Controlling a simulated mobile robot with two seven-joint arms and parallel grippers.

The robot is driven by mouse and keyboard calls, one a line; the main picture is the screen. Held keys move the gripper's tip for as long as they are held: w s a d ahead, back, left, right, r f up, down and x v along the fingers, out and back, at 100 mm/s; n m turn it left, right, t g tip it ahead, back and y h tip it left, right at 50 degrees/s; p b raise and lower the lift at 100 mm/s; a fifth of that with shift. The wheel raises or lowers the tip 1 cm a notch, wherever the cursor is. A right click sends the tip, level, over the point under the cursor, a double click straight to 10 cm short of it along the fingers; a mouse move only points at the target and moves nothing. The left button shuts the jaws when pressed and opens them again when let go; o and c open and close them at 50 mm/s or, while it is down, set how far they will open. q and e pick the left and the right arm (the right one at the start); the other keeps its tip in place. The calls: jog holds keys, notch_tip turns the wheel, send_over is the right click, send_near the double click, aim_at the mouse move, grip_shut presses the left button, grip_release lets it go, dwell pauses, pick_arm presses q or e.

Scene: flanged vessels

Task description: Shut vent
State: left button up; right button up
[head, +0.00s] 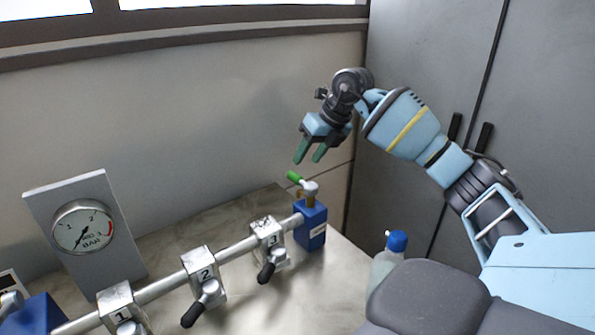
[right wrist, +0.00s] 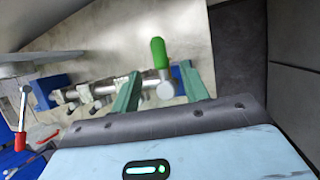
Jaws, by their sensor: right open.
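The vent valve, with its green handle (head: 295,177), sits on the blue end block (head: 311,226) at the right end of the pipe manifold. The handle points up and to the left in the head view. My right gripper (head: 308,154) is above the handle, open and empty, fingers pointing down, apart from the handle. In the right wrist view the green handle (right wrist: 159,53) and its silver valve top show between the two green fingers (right wrist: 160,92). My left gripper is not in view.
The pipe carries valve blocks numbered 1 (head: 122,306), 2 (head: 203,273) and 3 (head: 267,239), with black handles. A pressure gauge (head: 84,228) stands behind at left. A blue-capped bottle (head: 387,262) stands right of the end block. Grey cabinets (head: 420,55) are behind my arm.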

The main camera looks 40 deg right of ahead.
aim_at(297, 174)
jog(key=shift+x, duration=3.15)
jog(key=shift+w, duration=0.1)
grip_shut()
